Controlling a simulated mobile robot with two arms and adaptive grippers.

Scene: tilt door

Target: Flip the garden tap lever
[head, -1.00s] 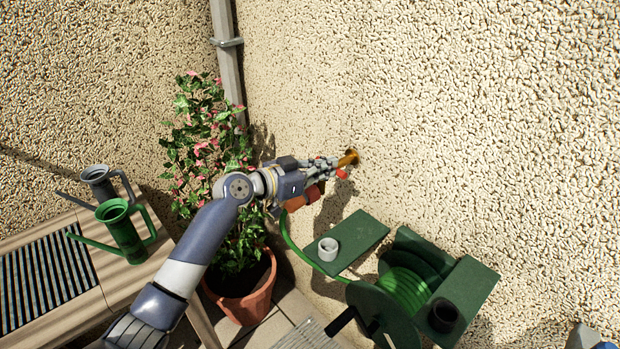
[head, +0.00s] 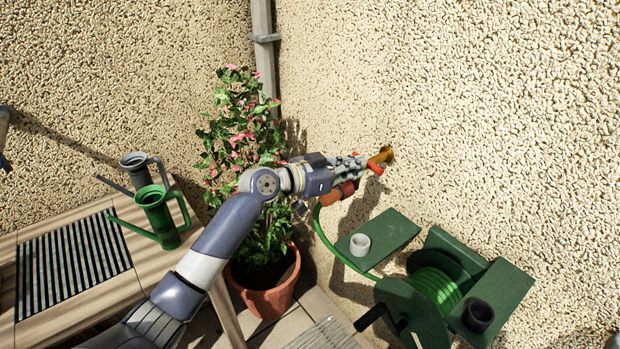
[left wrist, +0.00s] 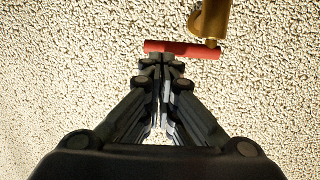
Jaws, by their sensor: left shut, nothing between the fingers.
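The brass garden tap (head: 382,156) sticks out of the pebbled wall in the head view. Its red lever (head: 375,169) is partly hidden by my left gripper (head: 366,164). The left wrist view shows the brass tap body (left wrist: 212,20) at the top and the red lever (left wrist: 182,48) as a sideways bar below it. My left gripper (left wrist: 162,62) is shut and empty, its fingertips right at the lever's near side in the picture. I cannot tell whether they touch it. My right gripper is not in view.
A green hose reel (head: 435,290) with side shelves stands below right of the tap. A potted flowering plant (head: 268,295) stands behind my left arm. Two watering cans, one green (head: 160,215) and one grey (head: 138,170), stand on the wooden bench (head: 100,295) at left.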

